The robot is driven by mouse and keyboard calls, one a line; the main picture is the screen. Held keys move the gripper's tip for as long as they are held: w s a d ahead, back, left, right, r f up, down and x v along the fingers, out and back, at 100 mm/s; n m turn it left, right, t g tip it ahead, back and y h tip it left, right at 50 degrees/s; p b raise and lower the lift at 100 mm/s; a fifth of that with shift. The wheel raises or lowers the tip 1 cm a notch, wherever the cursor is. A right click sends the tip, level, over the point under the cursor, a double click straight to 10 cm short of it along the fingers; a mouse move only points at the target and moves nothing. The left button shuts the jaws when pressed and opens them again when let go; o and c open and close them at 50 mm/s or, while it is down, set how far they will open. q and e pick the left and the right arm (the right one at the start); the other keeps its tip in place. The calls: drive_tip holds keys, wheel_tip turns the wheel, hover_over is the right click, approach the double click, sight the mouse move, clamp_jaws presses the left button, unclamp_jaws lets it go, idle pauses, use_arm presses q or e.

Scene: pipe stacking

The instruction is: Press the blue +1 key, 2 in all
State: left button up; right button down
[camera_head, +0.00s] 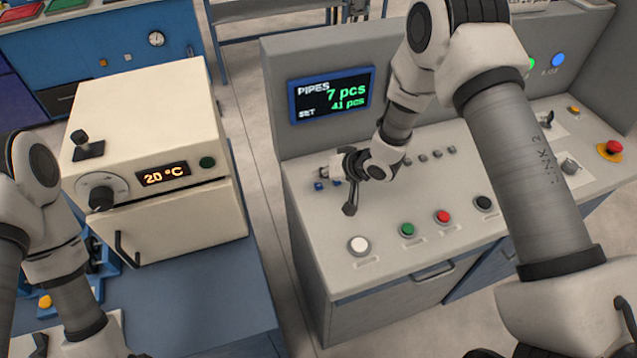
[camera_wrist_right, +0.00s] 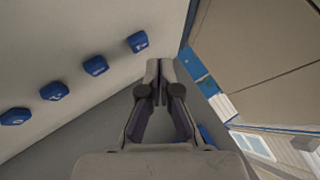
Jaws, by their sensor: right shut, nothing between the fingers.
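The grey console (camera_head: 310,240) carries small blue keys near its left edge. Two show in the head view, one blue key (camera_head: 318,186) left of my right gripper (camera_head: 350,208) and another partly behind it. The right wrist view shows a row of several blue keys, ending at one blue key (camera_wrist_right: 138,42) up and left of the fingertips (camera_wrist_right: 160,68). Their labels are too blurred to tell which is +1. My right gripper is shut and empty, pointing down over the console; contact cannot be told. My left gripper is out of view; only its arm shows.
The display (camera_head: 332,94) reads PIPES 7 pcs, SET 41 pcs. White (camera_head: 359,246), green (camera_head: 407,230), red (camera_head: 443,216) and black (camera_head: 483,202) buttons line the console front. A red emergency button (camera_head: 610,148) is at right. A cream oven (camera_head: 150,130) stands left, across a gap.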

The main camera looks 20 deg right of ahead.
sight(321, 186)
wheel_tip(321, 186, up, 5)
drive_tip(key=p, duration=0.3)
drive_tip(key=shift+s+f, duration=0.1)
drive_tip(key=shift+f, duration=0.15)
idle(1.5)
